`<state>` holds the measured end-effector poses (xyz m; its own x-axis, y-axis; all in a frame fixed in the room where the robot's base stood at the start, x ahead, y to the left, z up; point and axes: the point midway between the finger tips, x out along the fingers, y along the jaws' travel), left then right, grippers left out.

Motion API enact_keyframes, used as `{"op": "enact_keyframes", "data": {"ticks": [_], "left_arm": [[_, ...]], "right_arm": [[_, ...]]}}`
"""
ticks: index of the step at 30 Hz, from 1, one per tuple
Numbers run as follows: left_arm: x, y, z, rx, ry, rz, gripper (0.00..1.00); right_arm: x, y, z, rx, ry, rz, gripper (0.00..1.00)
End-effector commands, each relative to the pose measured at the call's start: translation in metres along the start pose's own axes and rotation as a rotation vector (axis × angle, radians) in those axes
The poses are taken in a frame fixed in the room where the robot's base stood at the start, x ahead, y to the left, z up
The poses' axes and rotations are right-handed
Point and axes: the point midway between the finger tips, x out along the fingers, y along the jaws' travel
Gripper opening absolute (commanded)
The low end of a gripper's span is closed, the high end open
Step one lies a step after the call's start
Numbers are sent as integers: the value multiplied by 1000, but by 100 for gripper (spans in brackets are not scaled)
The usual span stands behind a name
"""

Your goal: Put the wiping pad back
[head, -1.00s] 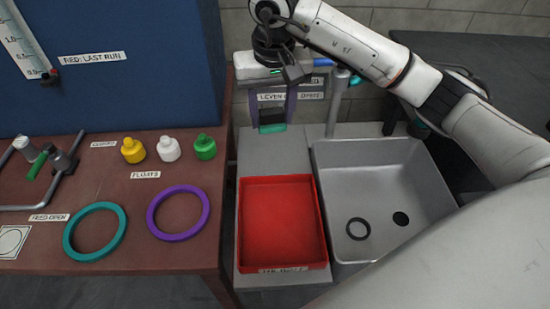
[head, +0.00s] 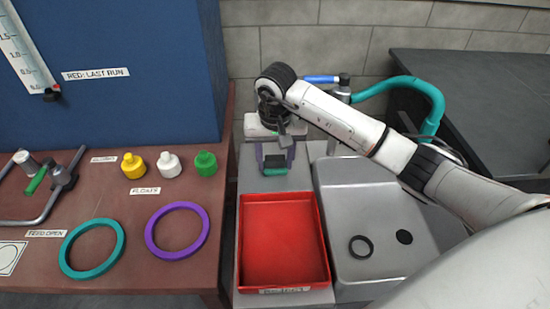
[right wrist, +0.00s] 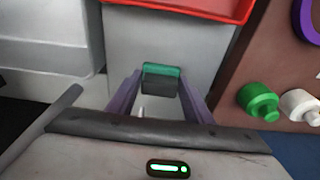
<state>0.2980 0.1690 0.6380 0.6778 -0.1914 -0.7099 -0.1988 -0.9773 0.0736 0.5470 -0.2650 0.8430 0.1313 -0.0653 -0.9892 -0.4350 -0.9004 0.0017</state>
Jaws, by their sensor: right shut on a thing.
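The wiping pad (head: 275,170) is a small block, teal on one face and dark grey on the other. My right gripper (head: 274,160) has its purple fingers shut on it. In the right wrist view the pad (right wrist: 160,80) sits between the two fingertips (right wrist: 160,90), over the bare grey counter (right wrist: 150,35). In the head view it is over the counter strip behind the red tray (head: 326,235). I cannot tell whether the pad touches the counter. My left gripper is not in view.
A grey sink (head: 340,200) with a dark ring (head: 361,246) is right of the tray, with a teal-spouted tap (head: 430,95) behind. Left, the brown table holds yellow, white and green floats (head: 206,164), a teal ring (head: 92,249) and a purple ring (head: 177,230). The red tray is empty.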

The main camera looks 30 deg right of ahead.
Motion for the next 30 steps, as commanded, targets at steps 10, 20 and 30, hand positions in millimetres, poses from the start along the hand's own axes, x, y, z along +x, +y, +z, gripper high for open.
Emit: {"op": "enact_keyframes", "data": {"ticks": [10,20,30], "left_arm": [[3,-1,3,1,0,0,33],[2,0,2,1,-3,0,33],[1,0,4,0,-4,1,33]], "right_arm": [[4,0,0,0,3,-2,28],[3,0,0,0,3,-2,65],[-28,0,-3,-1,9,-2,65]]}}
